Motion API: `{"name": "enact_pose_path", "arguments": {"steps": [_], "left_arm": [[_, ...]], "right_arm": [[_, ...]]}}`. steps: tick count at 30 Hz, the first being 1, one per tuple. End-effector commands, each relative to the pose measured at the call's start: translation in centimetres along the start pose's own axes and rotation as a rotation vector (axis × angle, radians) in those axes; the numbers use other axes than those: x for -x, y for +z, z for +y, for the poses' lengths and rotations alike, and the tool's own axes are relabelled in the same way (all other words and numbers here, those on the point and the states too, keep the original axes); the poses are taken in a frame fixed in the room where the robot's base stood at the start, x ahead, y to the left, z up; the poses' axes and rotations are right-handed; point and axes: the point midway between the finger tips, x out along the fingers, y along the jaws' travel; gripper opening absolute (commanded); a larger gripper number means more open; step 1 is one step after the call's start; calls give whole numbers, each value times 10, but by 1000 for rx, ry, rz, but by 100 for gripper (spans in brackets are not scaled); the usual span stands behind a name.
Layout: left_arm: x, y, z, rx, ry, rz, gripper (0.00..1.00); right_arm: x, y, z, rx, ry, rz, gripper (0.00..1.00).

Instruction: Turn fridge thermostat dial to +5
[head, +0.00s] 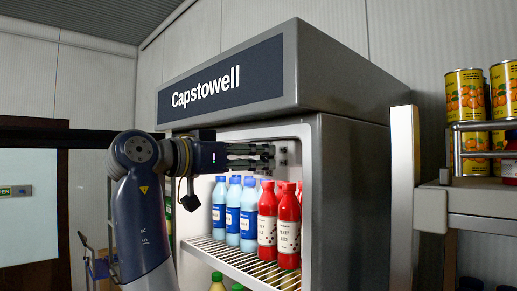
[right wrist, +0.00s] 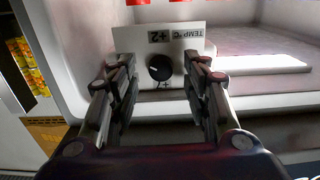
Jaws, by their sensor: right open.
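The fridge thermostat dial (right wrist: 160,68) is a round black knob on a pale panel (right wrist: 140,42) that appears inverted in the right wrist view. The panel carries "TEMP °C" and a reading that looks like +2. Small marks beside the dial are too small to read. My right gripper (right wrist: 160,82) is open, with one finger to each side of the dial; I cannot tell whether they touch it. In the head view the right gripper (head: 268,156) reaches into the upper fridge opening, and its fingers hide the dial there. My left gripper is not in view.
The grey Capstowell fridge (head: 345,190) stands open. Its wire shelf (head: 232,262) holds blue-capped bottles (head: 233,212) and red bottles (head: 289,228) just below the gripper. Shelving with yellow cans (head: 465,95) stands at the right.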

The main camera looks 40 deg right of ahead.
Motion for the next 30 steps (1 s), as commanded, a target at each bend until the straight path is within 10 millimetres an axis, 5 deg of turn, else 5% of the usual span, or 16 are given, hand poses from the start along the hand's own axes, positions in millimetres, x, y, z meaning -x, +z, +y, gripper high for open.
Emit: {"name": "enact_pose_path", "arguments": {"steps": [14, 20, 30], "left_arm": [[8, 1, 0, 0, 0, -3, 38], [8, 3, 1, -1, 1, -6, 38], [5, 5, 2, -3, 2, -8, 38]], "right_arm": [[-17, 0, 0, 1, -1, 1, 44], [-17, 0, 0, 0, -1, 1, 1], [-17, 1, 0, 103, 0, 0, 0]]}}
